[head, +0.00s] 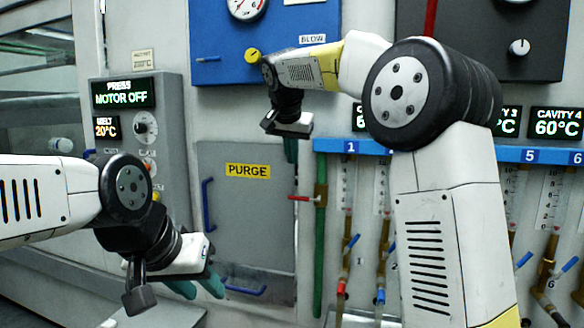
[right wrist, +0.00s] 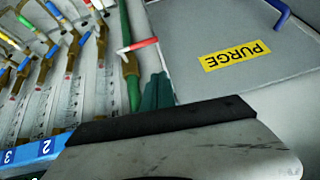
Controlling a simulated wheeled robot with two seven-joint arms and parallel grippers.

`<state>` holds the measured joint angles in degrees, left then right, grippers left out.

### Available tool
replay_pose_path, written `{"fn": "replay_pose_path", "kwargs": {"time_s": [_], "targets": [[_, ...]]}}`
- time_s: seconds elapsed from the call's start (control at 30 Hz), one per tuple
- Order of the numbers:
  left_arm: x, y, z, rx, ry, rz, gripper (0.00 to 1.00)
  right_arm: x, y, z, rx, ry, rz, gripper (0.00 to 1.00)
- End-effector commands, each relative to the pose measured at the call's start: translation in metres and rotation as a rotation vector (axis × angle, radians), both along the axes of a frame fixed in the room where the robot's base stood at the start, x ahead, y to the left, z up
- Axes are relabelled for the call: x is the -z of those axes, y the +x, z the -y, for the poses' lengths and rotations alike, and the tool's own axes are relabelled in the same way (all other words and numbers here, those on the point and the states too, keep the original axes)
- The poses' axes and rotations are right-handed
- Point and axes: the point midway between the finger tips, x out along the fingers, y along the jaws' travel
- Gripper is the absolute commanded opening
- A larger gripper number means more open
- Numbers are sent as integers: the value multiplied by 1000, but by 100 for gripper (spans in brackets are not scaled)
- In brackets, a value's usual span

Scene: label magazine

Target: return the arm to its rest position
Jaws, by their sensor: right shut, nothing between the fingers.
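My right arm (head: 425,190) rises from the lower right, bends at the black joint and reaches left across the panel. My right gripper (head: 291,152) points down in front of the panel, right of the grey PURGE door (head: 240,215). Its teal fingers are together and empty; they also show in the right wrist view (right wrist: 158,90), beside the door's edge. My left arm (head: 45,195) comes in from the left. My left gripper (head: 205,289) hangs low, in front of the door's lower left, with its teal fingers apart and nothing visible between them.
A red-handled valve (head: 302,198) on a green pipe (head: 320,245) stands close to my right gripper. A blue numbered rail (head: 530,155) with several flow tubes and valves runs to the right. A blue gauge panel (head: 225,65) is above; a grey control box (head: 120,135) is at left.

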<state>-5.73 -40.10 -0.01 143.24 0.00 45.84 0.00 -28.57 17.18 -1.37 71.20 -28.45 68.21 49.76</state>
Motion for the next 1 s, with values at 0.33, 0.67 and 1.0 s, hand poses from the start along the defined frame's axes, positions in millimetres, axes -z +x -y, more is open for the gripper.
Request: {"fn": "replay_pose_path", "kwargs": {"time_s": [0.33, 0.67, 1.0], "targets": [[0, 0, 0, 0, 0, 0, 36, -40, -25, -8, 0, 0, 1, 0], [0, 0, 0, 0, 0, 0, 36, -15, -98, 62, -142, 8, -50, 0], [0, 0, 0, 0, 0, 0, 36, 87, -252, 124, -350, 45, -56, 0]]}}
